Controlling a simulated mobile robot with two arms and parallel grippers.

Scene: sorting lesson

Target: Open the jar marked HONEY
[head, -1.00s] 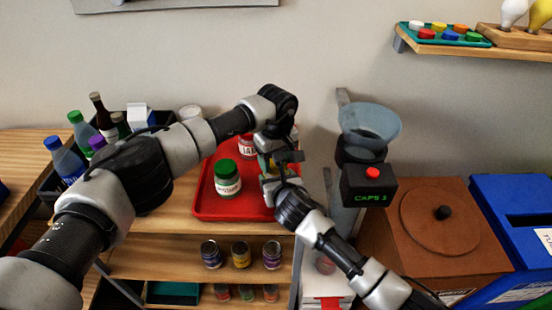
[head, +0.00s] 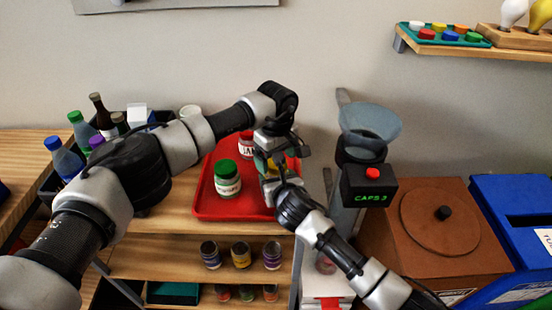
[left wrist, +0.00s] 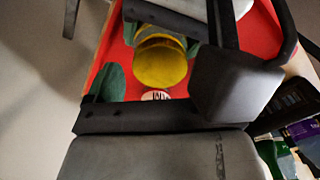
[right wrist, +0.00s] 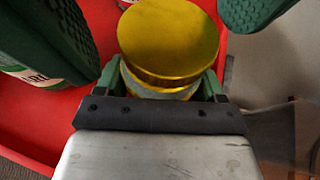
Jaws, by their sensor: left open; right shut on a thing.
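A jar with a yellow lid stands on the red tray; the lid shows in the left wrist view (left wrist: 160,62) and the right wrist view (right wrist: 168,42). Its label is mostly hidden, so I cannot read the name. My right gripper (head: 270,182) is shut on this jar below the lid, from the front. My left gripper (head: 277,156) is open above it, its dark green ridged pads apart on both sides of the lid. The lid sits on the jar. In the head view the two grippers hide most of this jar.
The red tray (head: 212,207) also holds a green-lidded mustard jar (head: 228,180) to the left and a jam jar (head: 246,146) behind. A funnel device (head: 368,186) with a red button stands right. Bottles in a dark crate (head: 50,188) stand left.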

